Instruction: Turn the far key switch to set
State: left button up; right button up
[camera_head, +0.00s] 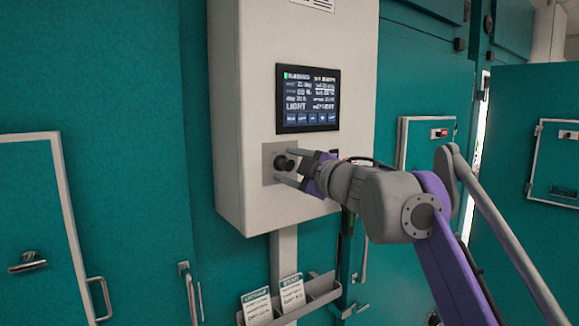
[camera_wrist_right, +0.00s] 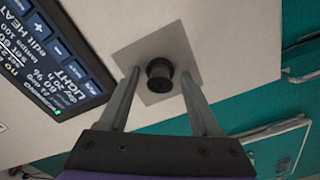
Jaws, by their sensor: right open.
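The key switch (camera_head: 286,163) is a black round knob on a square grey plate (camera_head: 268,176), below the screen on the white control box. In the right wrist view the switch (camera_wrist_right: 160,76) stands out from its plate (camera_wrist_right: 184,45). My right gripper (camera_head: 284,162) is open, with one finger above and one below the switch in the head view. In the right wrist view its fingers (camera_wrist_right: 160,88) lie on either side of the switch, with a gap visible on each side. Any set mark is not readable. My left gripper is not in view.
The white control box (camera_head: 235,120) carries a lit screen (camera_head: 308,98). A rack with leaflets (camera_head: 292,292) hangs below it. Teal chamber doors with handles (camera_head: 100,296) stand on both sides. Another chamber panel (camera_head: 555,160) is at the right.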

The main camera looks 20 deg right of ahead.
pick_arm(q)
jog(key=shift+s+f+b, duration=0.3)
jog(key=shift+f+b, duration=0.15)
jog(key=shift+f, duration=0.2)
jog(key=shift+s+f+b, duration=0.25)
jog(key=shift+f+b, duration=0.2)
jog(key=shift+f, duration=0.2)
pick_arm(e)
jog(key=v, duration=1)
jog(key=shift+s, duration=0.4)
jog(key=shift+d, duration=0.15)
jog(key=s+d+f+m+g+h, duration=0.25)
jog(key=f+m+h, duration=0.35)
jog(key=f, duration=0.8)
jog(key=s+d+f+m+g+h, duration=0.1)
jog(key=s+d+f+m+h, duration=0.3)
jog(key=f+m, duration=0.7)
jog(key=s+a+f+g+y, duration=0.1)
jog(key=s+a+f+g, duration=0.1)
jog(key=s+f, duration=0.4)
jog(key=s+a+f+g+y, duration=0.1)
jog(key=s+a+f+g, duration=0.2)
jog(key=f, duration=1.2)
jog(key=s+a+f+n+g+y, duration=0.1)
jog(key=s+a+f+g, duration=0.2)
jog(key=s+f, duration=0.7)
jog(key=shift+a+f+y, duration=0.25)
jog(key=shift+a+y, duration=0.15)
jog(key=shift+a, duration=0.5)
